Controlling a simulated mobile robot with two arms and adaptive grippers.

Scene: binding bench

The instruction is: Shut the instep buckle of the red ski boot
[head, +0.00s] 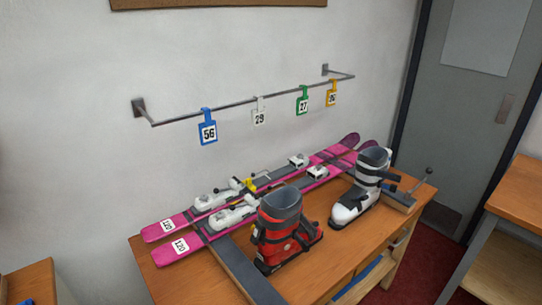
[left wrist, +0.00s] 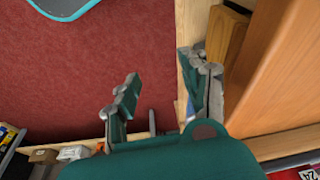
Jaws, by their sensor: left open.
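The red ski boot (head: 284,235) stands upright on the wooden bench in the head view, with a grey liner and dark straps and buckles. Its instep buckle is too small to tell open from shut. My left gripper (left wrist: 160,95) shows only in the left wrist view, its two teal and grey fingers spread apart with nothing between them. It is over red carpet beside a wooden furniture edge, and no boot shows there. My right gripper is in neither view.
A white boot (head: 352,203) stands right of the red one. Pink skis (head: 180,250) with bindings lie behind both boots on the bench (head: 325,272). A wall rail (head: 240,104) holds numbered tags. Another bench (head: 520,195) stands at the right, with red carpet between.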

